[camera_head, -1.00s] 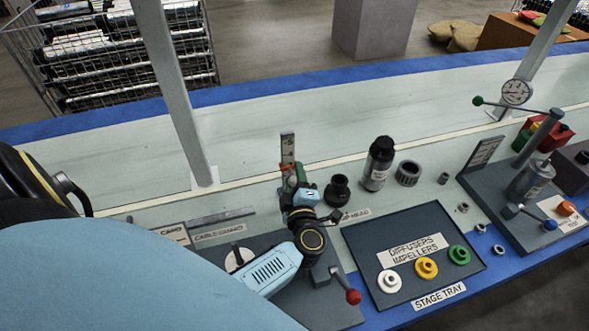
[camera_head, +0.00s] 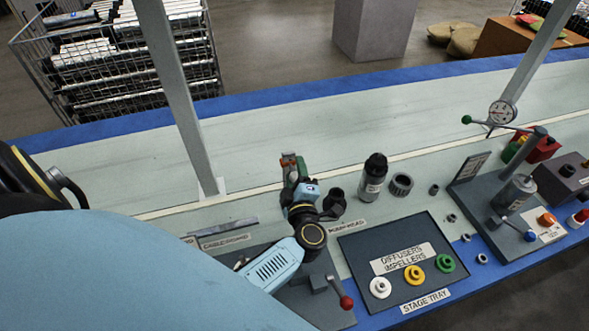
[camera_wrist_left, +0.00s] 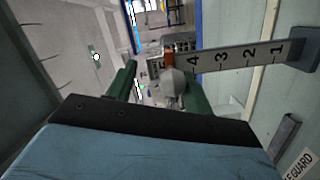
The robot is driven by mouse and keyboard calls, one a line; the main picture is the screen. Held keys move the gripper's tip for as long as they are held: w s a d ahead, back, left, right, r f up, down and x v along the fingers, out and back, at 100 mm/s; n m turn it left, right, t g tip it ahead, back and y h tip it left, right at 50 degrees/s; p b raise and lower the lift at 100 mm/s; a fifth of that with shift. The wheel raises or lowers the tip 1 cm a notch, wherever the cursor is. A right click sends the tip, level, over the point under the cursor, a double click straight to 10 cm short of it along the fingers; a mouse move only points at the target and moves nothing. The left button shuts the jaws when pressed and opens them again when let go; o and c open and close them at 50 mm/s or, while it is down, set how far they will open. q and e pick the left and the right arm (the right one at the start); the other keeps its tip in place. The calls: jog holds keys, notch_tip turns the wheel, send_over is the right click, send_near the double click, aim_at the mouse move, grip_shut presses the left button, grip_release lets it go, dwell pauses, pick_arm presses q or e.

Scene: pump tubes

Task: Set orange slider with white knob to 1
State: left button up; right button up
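The scale (camera_wrist_left: 250,55) is a grey upright strip with marks 1 to 4, lying sideways in the left wrist view. An orange slider (camera_wrist_left: 168,61) with a white knob (camera_wrist_left: 173,83) is at the 4 end, away from 1. My left gripper (camera_wrist_left: 160,85) has green fingers on either side of the knob, with a visible gap on the left finger's side. I cannot tell whether the other finger touches the knob. My right gripper is not in view.
The stage tray (camera_head: 350,240) holds white, yellow and green parts. A red-knobbed lever (camera_head: 346,302) is in front. A grey post (camera_head: 178,90) rises behind left.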

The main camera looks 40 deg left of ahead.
pick_arm(q)
jog(key=shift+r, duration=0.2)
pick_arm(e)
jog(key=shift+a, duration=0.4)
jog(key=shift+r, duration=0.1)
pick_arm(q)
jog(key=shift+s+d, duration=0.35)
jog(key=shift+d, duration=0.05)
jog(key=p+v, duration=0.2)
jog(key=v, duration=1.2)
jog(key=shift+s, duration=0.2)
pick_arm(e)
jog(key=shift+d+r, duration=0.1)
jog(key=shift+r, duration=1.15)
pick_arm(q)
jog(key=shift+d+p, duration=0.1)
jog(key=shift+p, duration=0.25)
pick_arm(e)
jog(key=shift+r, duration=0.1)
